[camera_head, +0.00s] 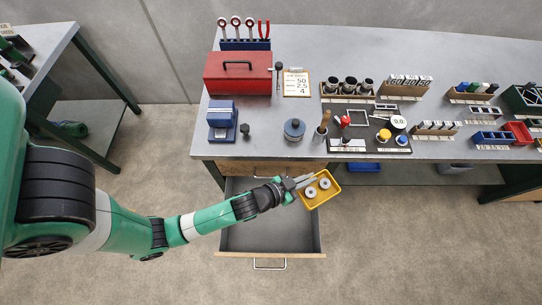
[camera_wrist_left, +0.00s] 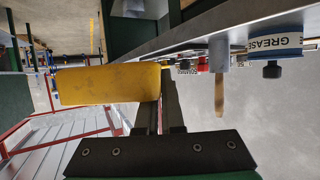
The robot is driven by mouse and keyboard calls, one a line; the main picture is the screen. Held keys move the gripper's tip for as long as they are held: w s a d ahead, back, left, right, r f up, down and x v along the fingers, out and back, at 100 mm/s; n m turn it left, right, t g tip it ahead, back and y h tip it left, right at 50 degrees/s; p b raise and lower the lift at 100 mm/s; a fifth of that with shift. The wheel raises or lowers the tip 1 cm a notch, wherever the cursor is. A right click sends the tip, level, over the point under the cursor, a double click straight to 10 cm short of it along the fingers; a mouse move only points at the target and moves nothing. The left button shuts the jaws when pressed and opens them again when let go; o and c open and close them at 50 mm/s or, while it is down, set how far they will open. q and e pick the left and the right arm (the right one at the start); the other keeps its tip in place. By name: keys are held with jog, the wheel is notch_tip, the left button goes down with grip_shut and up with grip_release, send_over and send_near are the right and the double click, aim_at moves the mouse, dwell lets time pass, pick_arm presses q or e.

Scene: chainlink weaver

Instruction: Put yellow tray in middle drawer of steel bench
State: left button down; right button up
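The yellow tray (camera_head: 327,196) holds two grey ring-like parts and is in the air over the right side of an open drawer. My left gripper (camera_head: 306,182) is shut on the tray's left edge. In the left wrist view the tray (camera_wrist_left: 110,83) shows side-on at the fingertips. The open drawer (camera_head: 270,238) has a grey, empty-looking inside, partly hidden by my left arm. It sticks out from the steel bench (camera_head: 260,145) below a wooden drawer front (camera_head: 270,168). My right gripper is not in view.
The bench top carries a red toolbox (camera_head: 238,72), a blue block-like device (camera_head: 222,120), a grease tin (camera_head: 294,129) and several tool holders. A blue bin (camera_head: 364,167) is under the bench. Another bench (camera_head: 50,50) stands at the left. Floor right of the drawer is clear.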

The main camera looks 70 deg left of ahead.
pick_arm(q)
jog(key=s+a+f+n+g+y+b, duration=0.1)
jog(key=a+f+b, duration=0.4)
jog(key=f+b, duration=0.5)
jog(key=s+a+f+n+g+y+b, duration=0.1)
jog(key=s+a+f+n+y+b, duration=0.3)
jog(key=f+b, duration=0.7)
jog(key=s+a+f+n+g+y+b, duration=0.1)
jog(key=s+a+f+b, duration=0.4)
jog(key=f, duration=2.3)
jog(key=shift+s+a+n+g+y+b, duration=0.35)
jog(key=shift+s+n+y+b, duration=0.45)
jog(key=shift+b, duration=2.35)
jog(key=shift+w, duration=0.2)
jog(key=shift+f, duration=0.1)
jog(key=shift+f, duration=0.5)
jog(key=c, duration=1.1)
grip_release()
jog(key=shift+o, duration=0.2)
